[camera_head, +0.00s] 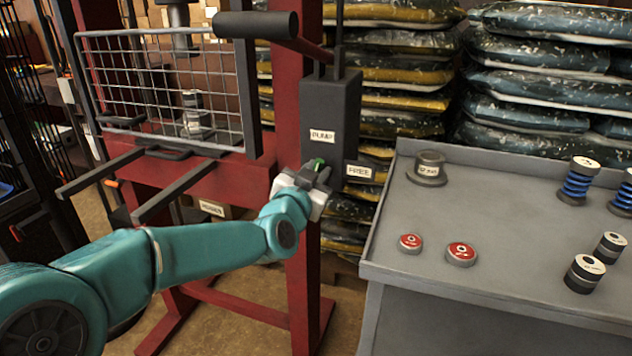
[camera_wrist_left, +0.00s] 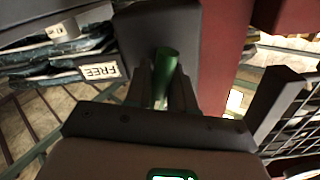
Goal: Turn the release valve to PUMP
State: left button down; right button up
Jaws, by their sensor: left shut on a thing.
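The release valve has a green handle (camera_head: 317,163) on the lower front of a dark grey pump block (camera_head: 318,105). A PUMP label (camera_head: 322,136) sits above the handle and a FREE label (camera_head: 360,171) to its right. My left gripper (camera_head: 322,174) is at the block, shut on the green handle. In the left wrist view the green handle (camera_wrist_left: 166,68) stands between the two dark fingers, which hide part of it. The FREE label (camera_wrist_left: 100,71) shows upside down there, left of the handle. The handle's exact angle is hard to tell. My right gripper is out of view.
A black-gripped pump lever (camera_head: 255,25) extends above the block. A red lift frame with a wire guard (camera_head: 165,90) stands left. A grey cart (camera_head: 400,270) at right carries springs, red-topped discs and weights. Stacked bags (camera_head: 400,70) stand behind.

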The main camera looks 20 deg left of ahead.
pick_arm(q)
jog(key=n+b, duration=0.1)
jog(key=n, duration=0.3)
jog(key=shift+f+b, duration=0.2)
jog(key=shift+b, duration=0.2)
jog(key=shift+r+n+b, duration=0.1)
jog(key=shift+n+b, duration=0.25)
jog(key=shift+n, duration=0.55)
jog(key=shift+r, duration=0.1)
jog(key=c, duration=0.9)
grip_release()
jog(key=shift+c, duration=0.2)
jog(key=s+p, duration=0.1)
jog(key=s, duration=1.5)
jog(key=shift+s+a+p, duration=0.15)
jog(key=shift+a+p, duration=0.1)
jog(key=shift+p, duration=0.1)
